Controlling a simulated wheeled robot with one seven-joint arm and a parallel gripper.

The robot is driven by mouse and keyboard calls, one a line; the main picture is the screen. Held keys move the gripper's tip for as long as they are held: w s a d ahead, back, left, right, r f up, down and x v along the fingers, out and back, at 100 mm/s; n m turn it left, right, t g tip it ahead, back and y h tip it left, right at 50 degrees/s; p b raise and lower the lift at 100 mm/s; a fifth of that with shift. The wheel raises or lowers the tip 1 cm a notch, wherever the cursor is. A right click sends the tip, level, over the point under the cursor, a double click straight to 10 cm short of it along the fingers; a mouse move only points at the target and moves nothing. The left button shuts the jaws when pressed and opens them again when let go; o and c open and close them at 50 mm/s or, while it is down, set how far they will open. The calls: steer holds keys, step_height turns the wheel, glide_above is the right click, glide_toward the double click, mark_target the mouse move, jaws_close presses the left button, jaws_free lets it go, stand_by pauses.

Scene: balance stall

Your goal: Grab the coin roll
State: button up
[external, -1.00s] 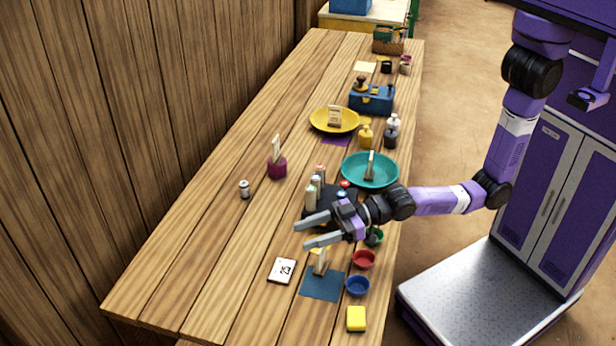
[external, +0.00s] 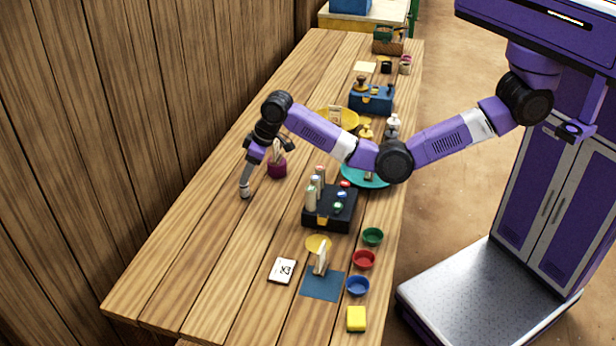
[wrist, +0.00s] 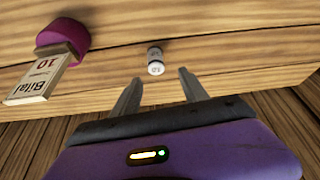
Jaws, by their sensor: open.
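The coin roll (wrist: 155,62) is a small white cylinder with dark bands and printed marks. In the wrist view it stands on the wooden table just past my fingertips, roughly in line with the gap between them. My gripper (wrist: 160,77) is open, with nothing between its fingers. In the external view my gripper (external: 245,190) points down over the left part of the table and hides the coin roll.
A maroon holder (external: 277,169) with a card stands close by; its card (wrist: 40,80) reads "Bilal 10". A black tray (external: 318,222) with several cylinders stands to the right. The table front-left is clear.

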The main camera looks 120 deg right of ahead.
mark_target(244, 188)
steer(key=shift+s+f+x, duration=0.1)
steer(key=shift+s+x, duration=0.1)
steer(key=shift+x, duration=1.05)
steer(key=shift+s+f+x, duration=0.1)
steer(key=shift+s+x, duration=0.1)
steer(key=shift+x, duration=1.1)
steer(key=shift+s+x, duration=0.2)
steer(key=shift+x, duration=1.05)
jaws_close()
